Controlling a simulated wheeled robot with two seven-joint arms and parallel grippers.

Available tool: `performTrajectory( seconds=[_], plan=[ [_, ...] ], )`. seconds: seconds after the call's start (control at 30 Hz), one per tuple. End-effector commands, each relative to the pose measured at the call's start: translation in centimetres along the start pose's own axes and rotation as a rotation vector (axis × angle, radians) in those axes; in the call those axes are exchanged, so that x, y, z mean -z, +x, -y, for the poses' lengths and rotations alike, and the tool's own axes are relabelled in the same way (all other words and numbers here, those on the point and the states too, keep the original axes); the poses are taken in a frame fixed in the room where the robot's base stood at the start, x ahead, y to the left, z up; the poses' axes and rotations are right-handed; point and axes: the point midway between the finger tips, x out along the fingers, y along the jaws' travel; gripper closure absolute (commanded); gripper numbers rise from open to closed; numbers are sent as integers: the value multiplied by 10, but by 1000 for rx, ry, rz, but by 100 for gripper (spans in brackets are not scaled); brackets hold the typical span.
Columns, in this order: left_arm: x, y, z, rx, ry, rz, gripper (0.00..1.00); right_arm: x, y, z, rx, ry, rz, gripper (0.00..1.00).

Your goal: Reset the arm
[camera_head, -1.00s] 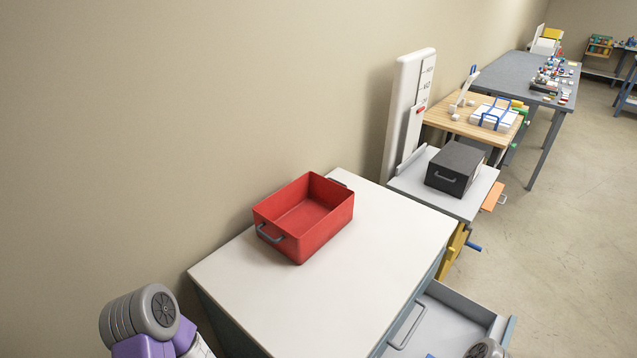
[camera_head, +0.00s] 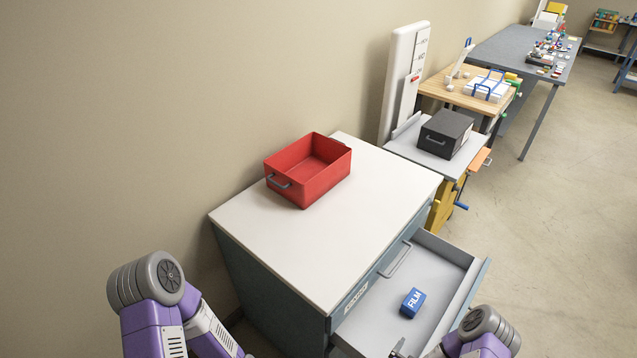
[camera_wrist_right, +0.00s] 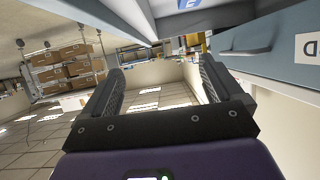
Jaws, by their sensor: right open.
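My right gripper (camera_wrist_right: 160,78) is open in the right wrist view, with nothing between its fingers. My right arm (camera_head: 484,332) comes in at the bottom right of the head view, beside the open drawer. My left arm (camera_head: 152,290) is at the bottom left of the head view, left of the cabinet; its gripper is out of view.
The white-topped cabinet (camera_head: 270,235) carries a red bin (camera_head: 308,170). Its drawer (camera_head: 375,310) stands open with a blue FILM box (camera_head: 413,302) inside. A dark box (camera_head: 445,133) sits on a grey stand behind. Open floor (camera_head: 560,240) lies to the right.

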Motion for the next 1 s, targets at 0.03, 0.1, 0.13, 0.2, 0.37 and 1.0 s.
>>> performTrajectory(
  seconds=[0.03,0.1,0.13,0.2,0.37,1.0],
  plan=[
    [1,-1,0,0,1,-3,57,0,1,7,28,4,24,7],
    [1,-1,0,0,1,-3,57,-4,0,15,65,10,69,7],
    [2,0,0,0,1,-4,57,-5,0,19,82,13,88,7],
    [2,0,0,-1,1,-5,57,-10,-2,28,121,17,139,7],
    [1,0,-1,-1,1,-3,57,-21,-11,49,218,21,274,7],
    [1,0,0,0,1,-3,57,-60,-181,82,549,-215,1215,7]
  ],
)
